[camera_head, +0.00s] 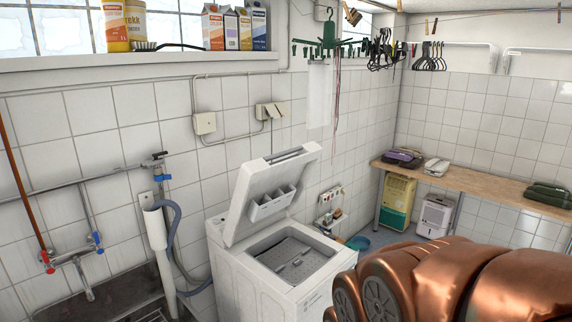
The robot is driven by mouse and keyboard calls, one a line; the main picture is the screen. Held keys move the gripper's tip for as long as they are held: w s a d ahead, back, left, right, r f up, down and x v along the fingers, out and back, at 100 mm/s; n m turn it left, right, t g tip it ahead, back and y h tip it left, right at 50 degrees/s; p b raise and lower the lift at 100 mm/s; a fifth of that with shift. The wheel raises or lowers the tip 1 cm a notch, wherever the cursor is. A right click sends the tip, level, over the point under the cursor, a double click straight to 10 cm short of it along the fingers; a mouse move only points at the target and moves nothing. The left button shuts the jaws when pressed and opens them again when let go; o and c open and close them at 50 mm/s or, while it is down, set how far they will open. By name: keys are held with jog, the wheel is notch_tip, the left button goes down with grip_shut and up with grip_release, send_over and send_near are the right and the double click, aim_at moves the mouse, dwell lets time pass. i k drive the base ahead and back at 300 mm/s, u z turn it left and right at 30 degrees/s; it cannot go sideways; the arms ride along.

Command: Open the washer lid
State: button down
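The washer (263,275) is a white top-loader standing against the tiled wall, left of the lower middle of the view. Its lid (272,182) is raised and tilted back toward the wall, with a dispenser tray (271,204) on its inner side. The opening under the lid shows a grey inner drum cover (292,260). My copper-coloured arm fills the lower right and hides part of the floor and the washer's right side. My gripper is not visible in this view.
A sink with a tap (74,262) and a grey drain hose (177,225) are left of the washer. A wooden counter (474,184) runs along the right wall, with a white dehumidifier (435,216) below. A green hanging dryer (327,40) hangs above the washer.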

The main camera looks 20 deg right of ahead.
aim_at(263, 191)
jog(key=u, duration=0.65)
jog(key=i, duration=0.95)
jog(key=z, duration=0.25)
